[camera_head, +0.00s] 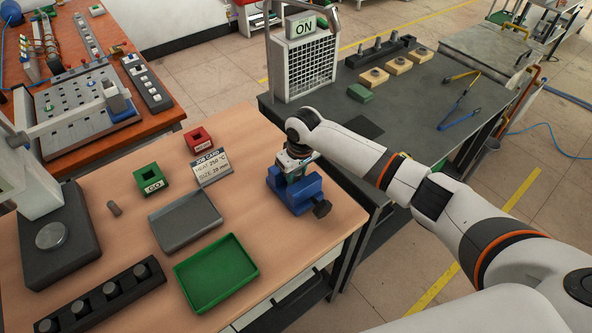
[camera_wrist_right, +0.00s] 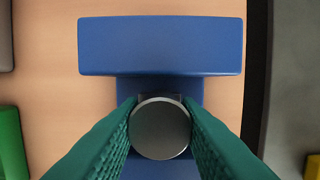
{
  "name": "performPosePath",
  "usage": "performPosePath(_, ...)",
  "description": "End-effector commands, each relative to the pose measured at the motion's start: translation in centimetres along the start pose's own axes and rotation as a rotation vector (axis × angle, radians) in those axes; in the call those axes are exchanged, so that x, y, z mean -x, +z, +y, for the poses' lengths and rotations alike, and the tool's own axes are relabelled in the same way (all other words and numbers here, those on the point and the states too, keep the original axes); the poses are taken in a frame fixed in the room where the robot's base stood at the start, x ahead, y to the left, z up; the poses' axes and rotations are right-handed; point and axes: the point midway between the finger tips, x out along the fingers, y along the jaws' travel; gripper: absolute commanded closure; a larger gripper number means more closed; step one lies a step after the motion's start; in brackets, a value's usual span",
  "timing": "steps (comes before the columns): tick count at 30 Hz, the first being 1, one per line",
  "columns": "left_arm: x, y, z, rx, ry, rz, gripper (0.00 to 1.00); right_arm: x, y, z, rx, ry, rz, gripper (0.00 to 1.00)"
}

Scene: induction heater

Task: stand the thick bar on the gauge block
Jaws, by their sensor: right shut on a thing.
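My right gripper (camera_head: 296,160) is over the blue vise (camera_head: 304,194) at the table's right side. In the wrist view its green fingers (camera_wrist_right: 160,128) are shut on a thick round metal bar (camera_wrist_right: 160,129), seen end-on. The vise's blue jaw (camera_wrist_right: 160,45) lies just beyond it. I cannot tell whether the bar still sits in the vise. A green block marked GO (camera_head: 151,180) and a red block (camera_head: 199,140), both with a square opening, stand farther left; which is the gauge block is not certain. My left gripper is not in view.
A job card (camera_head: 211,168), grey tray (camera_head: 186,222) and green tray (camera_head: 217,273) lie left of the vise. The heater (camera_head: 304,68) stands behind.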

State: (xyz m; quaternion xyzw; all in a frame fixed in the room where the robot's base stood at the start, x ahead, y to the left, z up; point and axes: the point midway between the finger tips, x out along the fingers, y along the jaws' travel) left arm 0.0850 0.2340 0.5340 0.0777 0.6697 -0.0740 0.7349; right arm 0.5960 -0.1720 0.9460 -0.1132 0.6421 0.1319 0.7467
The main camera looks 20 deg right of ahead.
Motion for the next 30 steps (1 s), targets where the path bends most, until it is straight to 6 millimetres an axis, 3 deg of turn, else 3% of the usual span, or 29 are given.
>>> performPosePath(3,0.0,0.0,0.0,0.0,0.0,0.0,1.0,0.1,0.1,0.0,0.0,0.0,-0.002,1.0)
performPosePath(4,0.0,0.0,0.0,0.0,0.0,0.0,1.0,0.1,0.1,0.0,0.0,0.0,-0.002,0.67)
performPosePath(8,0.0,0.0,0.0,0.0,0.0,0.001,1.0,0.1,0.1,0.0,0.0,0.0,-0.002,0.46)
performPosePath(20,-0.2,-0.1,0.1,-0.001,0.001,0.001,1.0,0.7,0.0,0.0,0.0,0.0,-0.001,0.45)
performPosePath(30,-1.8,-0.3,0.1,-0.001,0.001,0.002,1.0,7.3,0.1,0.0,0.001,-0.001,-0.006,0.45)
